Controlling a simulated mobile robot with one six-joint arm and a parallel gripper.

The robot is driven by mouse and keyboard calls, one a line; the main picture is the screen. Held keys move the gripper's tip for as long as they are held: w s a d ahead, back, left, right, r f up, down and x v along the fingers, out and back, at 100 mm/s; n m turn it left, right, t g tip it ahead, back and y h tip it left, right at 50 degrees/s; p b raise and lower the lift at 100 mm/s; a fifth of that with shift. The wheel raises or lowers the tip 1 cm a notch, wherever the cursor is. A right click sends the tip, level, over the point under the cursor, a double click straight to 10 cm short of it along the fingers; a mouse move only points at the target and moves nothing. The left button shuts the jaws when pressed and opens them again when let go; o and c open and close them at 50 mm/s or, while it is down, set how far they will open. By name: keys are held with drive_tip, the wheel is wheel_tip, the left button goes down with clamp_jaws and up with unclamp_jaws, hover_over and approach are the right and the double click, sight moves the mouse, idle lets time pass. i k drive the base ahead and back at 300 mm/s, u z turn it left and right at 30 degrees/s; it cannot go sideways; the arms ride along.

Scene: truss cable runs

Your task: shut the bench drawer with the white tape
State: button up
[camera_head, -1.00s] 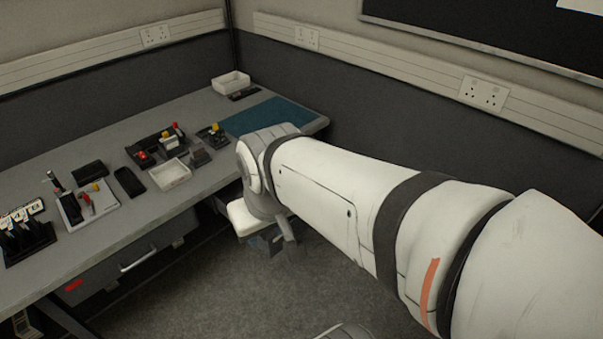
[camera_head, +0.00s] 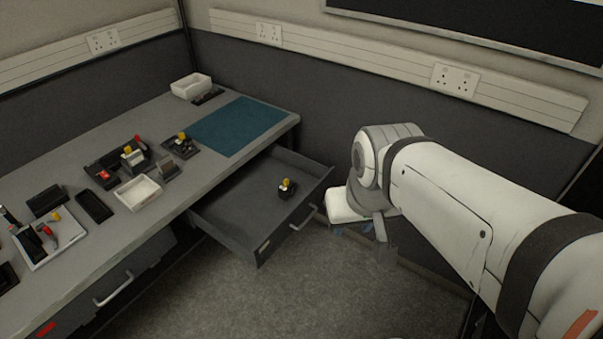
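The bench drawer (camera_head: 235,222) at the right end of the bench stands pulled well out. A small pale strip of tape (camera_head: 264,247) shows on its front, left of its handle (camera_head: 302,217). My gripper (camera_head: 384,244) is out past the drawer front, to the right of the handle, with a visible gap between them. The fingers are small, dark and seen at a poor angle, so I cannot tell whether they are open or shut. No held object shows.
A black item with a yellow top (camera_head: 287,190) lies inside the drawer. A shut drawer with red tape (camera_head: 44,330) is at the left. The bench top (camera_head: 230,160) holds trays and tools. Open carpet (camera_head: 220,300) lies in front.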

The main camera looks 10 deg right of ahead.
sight(245, 213)
drive_tip(key=u, duration=0.1)
drive_tip(key=i, duration=1)
drive_tip(key=z, duration=0.55)
drive_tip(key=k, duration=0.25)
drive_tip(key=u, duration=0.2)
